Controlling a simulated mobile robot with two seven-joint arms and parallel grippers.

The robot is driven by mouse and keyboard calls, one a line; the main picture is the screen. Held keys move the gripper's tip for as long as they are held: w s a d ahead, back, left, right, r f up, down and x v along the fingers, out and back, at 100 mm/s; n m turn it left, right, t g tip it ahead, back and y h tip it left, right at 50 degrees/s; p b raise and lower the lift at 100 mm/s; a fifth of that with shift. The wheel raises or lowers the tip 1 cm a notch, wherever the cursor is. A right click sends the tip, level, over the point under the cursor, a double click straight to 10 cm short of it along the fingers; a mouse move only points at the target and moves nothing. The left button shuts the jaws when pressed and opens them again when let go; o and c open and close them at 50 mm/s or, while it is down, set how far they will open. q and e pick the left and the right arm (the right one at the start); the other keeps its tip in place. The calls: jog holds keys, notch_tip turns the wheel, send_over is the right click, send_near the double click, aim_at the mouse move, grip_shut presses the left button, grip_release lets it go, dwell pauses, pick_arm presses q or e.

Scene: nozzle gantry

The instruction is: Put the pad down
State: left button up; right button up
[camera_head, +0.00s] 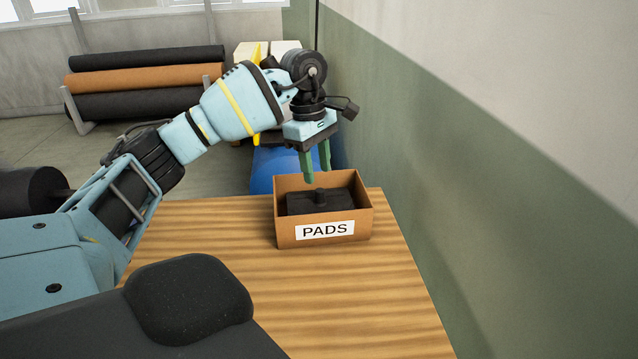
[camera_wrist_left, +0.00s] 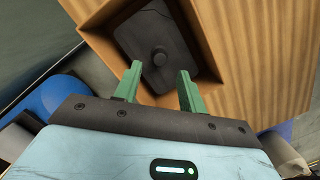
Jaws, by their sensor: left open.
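The black pad (camera_head: 316,203) with a round knob on top lies inside a brown open box (camera_head: 283,232) labelled PADS. The box stands at the far end of the wooden table. My left gripper (camera_head: 318,177) is open and empty, with its green fingers pointing down just above the box and the knob. In the left wrist view the pad (camera_wrist_left: 158,45) lies flat in the box (camera_wrist_left: 205,30), beyond the spread fingertips (camera_wrist_left: 160,72), which appear apart from it. My right gripper is not in view.
The wooden table (camera_head: 200,240) is bare in front of the box. A green and white wall (camera_head: 480,190) runs close along the right side. A blue drum (camera_head: 268,168) stands behind the table, and rolls (camera_head: 150,76) lie on a rack at the back left.

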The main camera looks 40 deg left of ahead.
pick_arm(q)
notch_tip(320, 180, up, 6)
jog(key=shift+a, duration=0.45)
dwell(0.4)
